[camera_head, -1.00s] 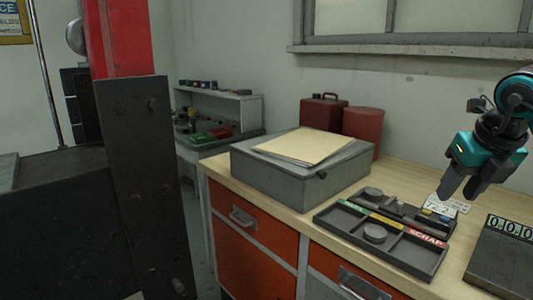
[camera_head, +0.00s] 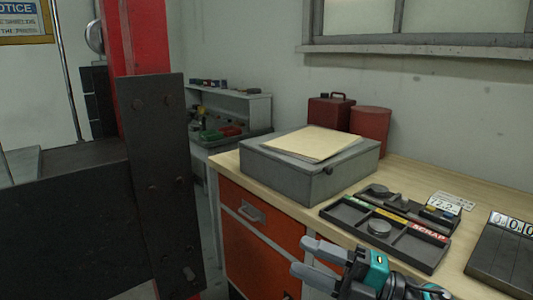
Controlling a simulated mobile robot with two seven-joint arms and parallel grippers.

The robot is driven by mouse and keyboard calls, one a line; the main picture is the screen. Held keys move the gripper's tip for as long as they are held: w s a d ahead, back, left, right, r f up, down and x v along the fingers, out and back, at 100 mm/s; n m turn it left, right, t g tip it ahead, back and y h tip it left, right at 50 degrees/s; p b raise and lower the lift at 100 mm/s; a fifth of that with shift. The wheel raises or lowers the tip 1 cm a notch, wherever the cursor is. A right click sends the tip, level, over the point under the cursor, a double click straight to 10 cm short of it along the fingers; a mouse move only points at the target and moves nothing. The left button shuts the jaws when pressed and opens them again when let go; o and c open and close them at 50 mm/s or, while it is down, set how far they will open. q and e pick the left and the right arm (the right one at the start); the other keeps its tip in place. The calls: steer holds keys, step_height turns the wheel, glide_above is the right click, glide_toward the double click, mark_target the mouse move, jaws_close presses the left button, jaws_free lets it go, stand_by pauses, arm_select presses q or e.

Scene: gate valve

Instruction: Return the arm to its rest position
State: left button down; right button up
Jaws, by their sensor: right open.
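My right gripper (camera_head: 312,258) is at the bottom of the head view, in front of the workbench's drawers. Its two grey fingers point left and stand apart, with nothing between them. The teal and black wrist (camera_head: 365,275) is behind them at the lower right. The gripper is apart from the sorting tray (camera_head: 440,262), which lies on the bench top above and to the right. My left gripper is not in view.
A grey disc (camera_head: 379,228) sits in a tray compartment. A grey box (camera_head: 300,180) with papers (camera_head: 313,144), a red can (camera_head: 329,110) and a digital scale (camera_head: 503,258) stand on the bench. A dark steel post (camera_head: 160,190) rises at left.

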steer(key=s+d+f+m+t+h, duration=0.1)
steer(key=d+f+m+t+h, duration=0.45)
steer(key=m, duration=0.45)
steer(key=s+d+f+m+t+h, duration=0.15)
steer(key=f+m+t+h, duration=0.25)
steer(key=f+m+h, duration=0.45)
steer(key=s+d+f+m+g+h, duration=0.1)
steer(key=s+f+m+g, duration=0.2)
steer(key=f, duration=0.5)
steer(key=s+d+f+m+g+h, duration=0.2)
steer(key=s+f+m, duration=0.3)
steer(key=s+f, duration=0.3)
steer(key=shift+s+d+f+m+g, duration=0.2)
steer(key=shift+s+m+g, duration=0.15)
steer(key=shift+g, duration=0.2)
steer(key=shift+w, duration=0.1)
